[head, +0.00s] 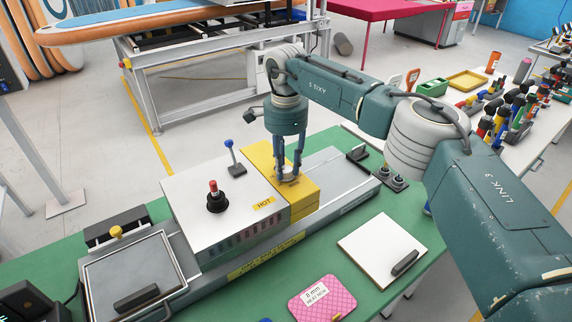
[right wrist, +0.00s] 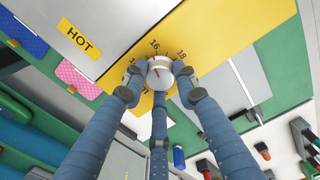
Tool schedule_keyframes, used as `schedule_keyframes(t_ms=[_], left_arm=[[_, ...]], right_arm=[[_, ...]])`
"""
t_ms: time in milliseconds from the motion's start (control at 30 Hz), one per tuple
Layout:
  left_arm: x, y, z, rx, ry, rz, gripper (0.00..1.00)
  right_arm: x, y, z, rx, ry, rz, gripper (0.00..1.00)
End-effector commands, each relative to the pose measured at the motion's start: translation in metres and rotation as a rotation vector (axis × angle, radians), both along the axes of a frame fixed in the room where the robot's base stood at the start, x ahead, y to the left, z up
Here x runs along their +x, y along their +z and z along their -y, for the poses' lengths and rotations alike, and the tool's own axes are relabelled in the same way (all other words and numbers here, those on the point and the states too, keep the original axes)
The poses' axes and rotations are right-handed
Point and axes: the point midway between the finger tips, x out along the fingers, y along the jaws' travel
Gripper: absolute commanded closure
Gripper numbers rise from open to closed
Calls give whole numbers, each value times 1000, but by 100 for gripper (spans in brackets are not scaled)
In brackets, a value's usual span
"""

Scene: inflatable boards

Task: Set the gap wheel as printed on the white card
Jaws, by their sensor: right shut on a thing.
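The gap wheel (right wrist: 160,73) is a silver knob with a red mark, set on the yellow block (head: 304,193). The numbers 14, 16 and 18 are printed around it in the right wrist view; which number the mark points to is unclear. My right gripper (head: 290,176) points down with its fingers shut around the wheel, which they largely hide in the head view; the fingers also show in the right wrist view (right wrist: 160,88). The white card (head: 314,291) lies on a pink board piece (head: 335,300); it bears a "mm" figure, too small to read surely. My left gripper is out of view.
The grey machine housing (head: 222,205) beside the block carries a HOT label, a red-topped knob (head: 214,194) and a blue-tipped lever (head: 232,158). A white plate (head: 383,250) with a black handle lies on the green table (head: 355,216). Tools crowd a side table at the right.

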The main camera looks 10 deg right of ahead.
Motion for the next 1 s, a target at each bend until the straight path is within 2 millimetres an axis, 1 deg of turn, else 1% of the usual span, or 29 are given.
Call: schedule_keyframes(t_ms=[33,600,800,1000], left_arm=[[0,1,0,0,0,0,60],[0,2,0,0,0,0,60],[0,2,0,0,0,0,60],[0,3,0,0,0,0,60]], right_arm=[[3,4,0,2,43,10,98],[3,4,0,0,567,10,98],[3,4,0,-1,703,11,98],[3,4,0,-1,793,11,98]])
